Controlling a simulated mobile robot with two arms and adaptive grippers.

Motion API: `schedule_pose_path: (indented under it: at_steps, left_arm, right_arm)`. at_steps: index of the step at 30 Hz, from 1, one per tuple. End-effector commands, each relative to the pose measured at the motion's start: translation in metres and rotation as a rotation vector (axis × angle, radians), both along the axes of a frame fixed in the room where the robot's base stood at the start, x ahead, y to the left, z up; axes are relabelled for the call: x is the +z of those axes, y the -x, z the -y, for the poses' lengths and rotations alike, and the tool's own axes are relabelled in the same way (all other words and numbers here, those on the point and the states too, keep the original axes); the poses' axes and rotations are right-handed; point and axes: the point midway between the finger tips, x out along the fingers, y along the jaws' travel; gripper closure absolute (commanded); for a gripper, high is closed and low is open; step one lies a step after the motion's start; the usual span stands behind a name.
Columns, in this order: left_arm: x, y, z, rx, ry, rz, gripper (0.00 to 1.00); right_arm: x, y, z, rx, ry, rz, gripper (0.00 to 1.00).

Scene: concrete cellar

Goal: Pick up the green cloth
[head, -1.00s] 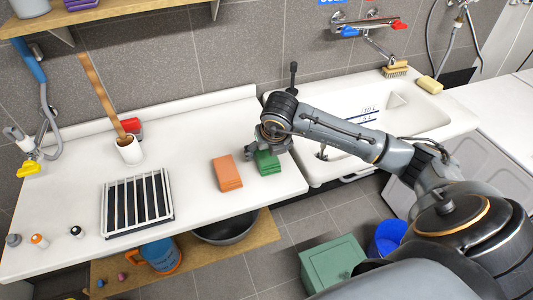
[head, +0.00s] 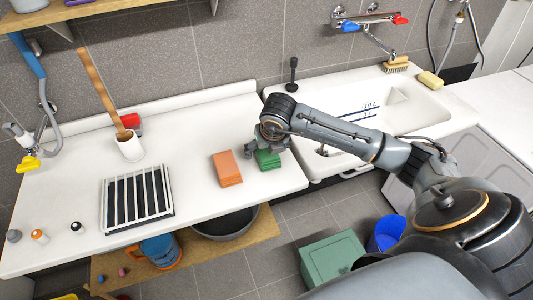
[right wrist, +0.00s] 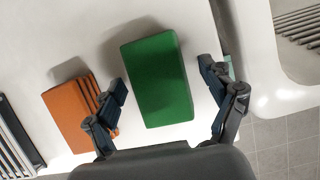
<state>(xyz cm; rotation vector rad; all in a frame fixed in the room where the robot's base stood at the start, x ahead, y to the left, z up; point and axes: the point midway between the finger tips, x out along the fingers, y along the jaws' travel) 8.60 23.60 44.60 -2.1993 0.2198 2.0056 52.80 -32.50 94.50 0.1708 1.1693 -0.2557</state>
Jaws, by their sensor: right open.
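The green cloth (head: 268,159) is a folded block lying on the white counter, left of the sink. In the right wrist view the green cloth (right wrist: 158,79) lies between the two spread fingers, ahead of the palm. My right gripper (head: 264,150) is over the cloth and hides part of it in the head view. In the right wrist view my right gripper (right wrist: 166,98) is open, with a gap between each finger and the cloth. My left gripper is not in view.
An orange folded cloth (head: 226,168) lies just left of the green one; it also shows in the right wrist view (right wrist: 72,112). A black and white rack (head: 138,200) sits further left. The white sink (head: 420,112) is to the right.

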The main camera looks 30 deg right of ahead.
Motion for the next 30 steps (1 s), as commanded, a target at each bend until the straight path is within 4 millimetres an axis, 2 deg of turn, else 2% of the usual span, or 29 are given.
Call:
schedule_pose_path:
  at_steps: [14, 22, 30]
  left_arm:
    - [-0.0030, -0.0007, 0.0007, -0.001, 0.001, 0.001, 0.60]
    - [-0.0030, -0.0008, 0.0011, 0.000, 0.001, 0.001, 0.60]
    - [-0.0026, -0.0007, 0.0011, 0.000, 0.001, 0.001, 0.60]
  right_arm:
    - [-0.0014, 0.0000, 0.0002, 0.000, 0.000, 0.000, 0.17]
    - [-0.0015, 0.0001, 0.0002, 0.000, 0.001, 0.000, 0.71]
    - [-0.0015, 0.0002, 0.0002, 0.000, 0.001, -0.001, 0.71]
